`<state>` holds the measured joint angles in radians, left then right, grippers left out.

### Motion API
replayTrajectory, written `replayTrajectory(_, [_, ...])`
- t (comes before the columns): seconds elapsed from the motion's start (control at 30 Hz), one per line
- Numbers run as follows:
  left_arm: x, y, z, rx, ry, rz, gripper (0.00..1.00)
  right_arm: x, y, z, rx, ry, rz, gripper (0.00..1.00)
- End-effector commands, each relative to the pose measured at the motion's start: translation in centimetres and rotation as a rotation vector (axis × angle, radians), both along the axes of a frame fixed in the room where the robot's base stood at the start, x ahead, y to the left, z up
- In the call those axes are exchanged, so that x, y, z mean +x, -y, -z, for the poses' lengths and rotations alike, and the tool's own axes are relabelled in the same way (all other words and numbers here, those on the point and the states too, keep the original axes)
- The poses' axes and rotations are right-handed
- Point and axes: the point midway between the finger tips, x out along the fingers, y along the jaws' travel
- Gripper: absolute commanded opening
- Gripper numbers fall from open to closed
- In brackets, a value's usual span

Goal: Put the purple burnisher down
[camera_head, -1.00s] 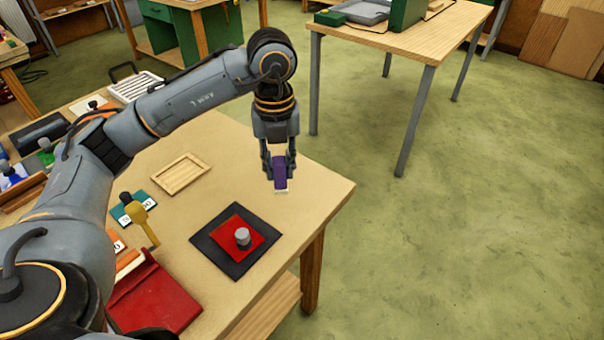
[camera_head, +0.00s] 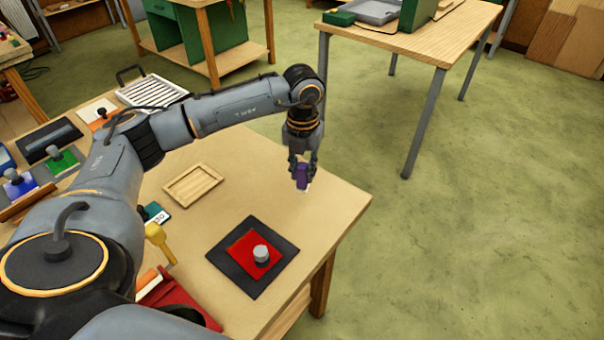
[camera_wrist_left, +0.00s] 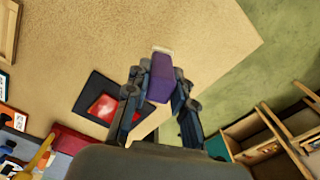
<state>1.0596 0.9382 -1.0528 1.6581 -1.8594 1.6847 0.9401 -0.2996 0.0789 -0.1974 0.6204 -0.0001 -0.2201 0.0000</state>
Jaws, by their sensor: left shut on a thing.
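The purple burnisher (camera_head: 302,176) has a purple body with a pale tip at its lower end. My left gripper (camera_head: 302,170) is shut on it and holds it over the far right part of the wooden table (camera_head: 330,205). The burnisher points downward; whether its tip touches the tabletop I cannot tell. In the left wrist view the burnisher (camera_wrist_left: 161,78) sits between the two fingers (camera_wrist_left: 160,90), its pale end away from the palm. My right gripper is not in view.
A black mat with a red square and grey knob (camera_head: 261,254) lies nearer the front. A shallow wooden tray (camera_head: 193,186) lies left of the gripper. A yellow tool (camera_head: 158,240) and red case (camera_head: 180,298) are at the near left. Bare tabletop surrounds the burnisher.

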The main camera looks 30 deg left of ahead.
Motion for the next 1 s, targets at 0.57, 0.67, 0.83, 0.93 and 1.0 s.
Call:
replayTrajectory(0.57, [1.0, -0.8, 4.7, -0.001, 0.000, 0.001, 0.00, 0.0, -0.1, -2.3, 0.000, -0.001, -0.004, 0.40])
replayTrajectory(0.67, [1.0, -0.8, 4.7, -0.001, 0.000, 0.001, 0.00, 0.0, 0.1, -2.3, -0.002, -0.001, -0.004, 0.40])
replayTrajectory(0.83, [1.0, -0.8, 5.1, -0.001, 0.000, 0.000, 0.00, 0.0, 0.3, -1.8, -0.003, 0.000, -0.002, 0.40])
replayTrajectory(0.93, [1.0, -0.8, 5.0, -0.001, 0.000, 0.000, 0.42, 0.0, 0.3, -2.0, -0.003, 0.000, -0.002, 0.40])
replayTrajectory(1.0, [1.0, -0.8, 5.0, -0.001, 0.000, 0.000, 0.47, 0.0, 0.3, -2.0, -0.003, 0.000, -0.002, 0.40])
